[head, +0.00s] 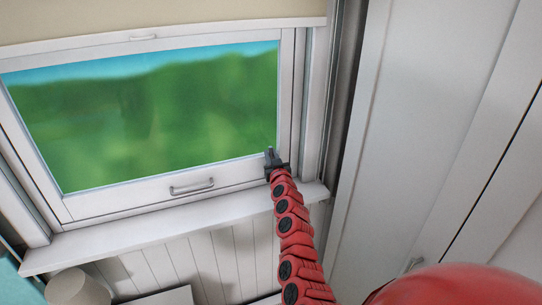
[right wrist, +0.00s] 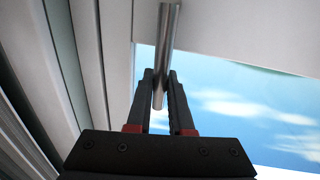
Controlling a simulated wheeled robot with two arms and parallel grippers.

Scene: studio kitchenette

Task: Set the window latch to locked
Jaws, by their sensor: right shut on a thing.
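The window (head: 150,110) has a white frame and stands at the left and middle of the head view. My right gripper (head: 270,154) is at the lower right part of its frame, with the red arm reaching up to it. In the right wrist view, the window latch (right wrist: 169,32) is a thin metal lever that runs down from the top edge of the picture. The black fingers of my right gripper (right wrist: 160,80) are shut on it, one on each side. The latch's base is out of the picture. In the head view the gripper hides most of the latch. My left gripper is not in view.
A metal pull handle (head: 192,187) is on the bottom rail of the window. A white sill (head: 120,236) runs below it. A beige blind (head: 160,18) hangs above. A tall white cabinet (head: 430,120) stands close on the right of my arm.

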